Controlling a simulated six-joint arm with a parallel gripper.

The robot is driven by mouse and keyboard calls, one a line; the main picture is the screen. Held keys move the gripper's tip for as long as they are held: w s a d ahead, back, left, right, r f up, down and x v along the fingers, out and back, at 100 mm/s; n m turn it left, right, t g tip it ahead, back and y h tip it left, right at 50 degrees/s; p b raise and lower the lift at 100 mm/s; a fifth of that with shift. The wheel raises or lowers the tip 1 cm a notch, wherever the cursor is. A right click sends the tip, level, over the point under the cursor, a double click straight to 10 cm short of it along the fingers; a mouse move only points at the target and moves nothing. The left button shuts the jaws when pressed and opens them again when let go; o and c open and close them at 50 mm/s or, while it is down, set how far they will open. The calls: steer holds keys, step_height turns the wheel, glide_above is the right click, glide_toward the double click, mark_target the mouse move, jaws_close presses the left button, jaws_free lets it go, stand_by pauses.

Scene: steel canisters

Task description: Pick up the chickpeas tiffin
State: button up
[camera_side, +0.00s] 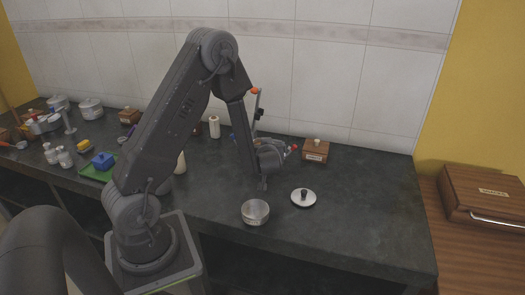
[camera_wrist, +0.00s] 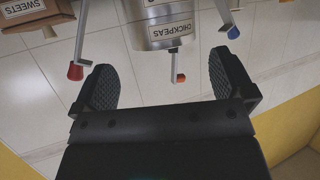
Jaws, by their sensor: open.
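The chickpeas tiffin (camera_wrist: 172,12) is a steel canister with a white label reading CHICKPEAS; it shows upside down at the top of the wrist view, cut off by the edge. Clips with red, orange and blue tips surround it. My gripper (camera_wrist: 161,60) is open, its two dark finger pads apart and empty, with the tiffin beyond the tips. In the side view my wrist and forearm hide most of the tiffin; its upright handle with an orange top (camera_side: 255,91) shows behind them. I cannot tell the exact gap to it.
A wooden sweets box (camera_side: 316,151) stands right of the tiffin, also in the wrist view (camera_wrist: 30,14). A steel bowl (camera_side: 255,213) and a knobbed lid (camera_side: 303,198) lie in front. A tiled wall (camera_side: 330,90) is behind. The counter's right part is clear.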

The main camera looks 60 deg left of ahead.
steer(key=x, duration=0.7)
steer(key=shift+s+a+f, duration=0.15)
steer(key=c, duration=0.8)
